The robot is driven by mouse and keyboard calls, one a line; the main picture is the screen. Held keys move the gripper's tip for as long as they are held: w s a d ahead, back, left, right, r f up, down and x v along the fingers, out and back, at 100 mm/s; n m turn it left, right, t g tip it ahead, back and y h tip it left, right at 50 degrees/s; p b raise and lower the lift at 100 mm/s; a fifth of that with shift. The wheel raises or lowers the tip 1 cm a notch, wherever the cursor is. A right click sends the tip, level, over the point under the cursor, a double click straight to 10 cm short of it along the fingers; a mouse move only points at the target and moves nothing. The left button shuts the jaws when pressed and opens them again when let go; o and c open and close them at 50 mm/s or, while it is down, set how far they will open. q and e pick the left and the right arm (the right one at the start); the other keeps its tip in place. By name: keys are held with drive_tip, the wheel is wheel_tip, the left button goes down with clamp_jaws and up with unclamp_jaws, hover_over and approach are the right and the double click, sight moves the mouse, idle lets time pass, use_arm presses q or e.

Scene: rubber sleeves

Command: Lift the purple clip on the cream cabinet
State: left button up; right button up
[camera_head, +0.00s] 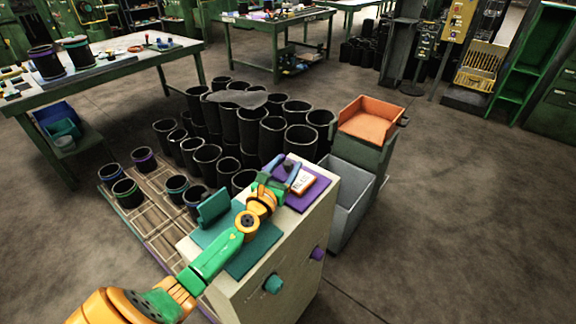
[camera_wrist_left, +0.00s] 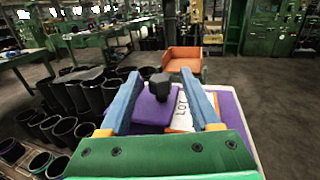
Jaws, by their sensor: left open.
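The cream cabinet (camera_head: 302,262) stands at the centre of the head view. A purple mat (camera_head: 316,192) and a teal mat (camera_head: 258,248) lie on its top. The purple clip (camera_wrist_left: 153,108), with a black knob on top, shows between the blue fingers of my left gripper (camera_wrist_left: 158,80) in the left wrist view. My left gripper (camera_head: 287,168) is open over the purple mat, one finger on each side of the clip; contact cannot be told. In the head view the gripper hides most of the clip. My right gripper is not in view.
A white and orange LOT card (camera_head: 303,182) lies on the purple mat beside the clip. A teal clip (camera_head: 213,207) stands on the teal mat. Several black sleeves (camera_head: 207,158) stand left of the cabinet. An orange tray (camera_head: 370,122) is behind it. The floor at right is clear.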

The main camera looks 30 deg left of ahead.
use_arm(q)
drive_tip(key=shift+w+a, duration=0.15)
drive_tip(key=shift+w, duration=0.55)
drive_tip(key=shift+s, duration=0.1)
clamp_jaws()
drive_tip(key=shift+r, duration=0.1)
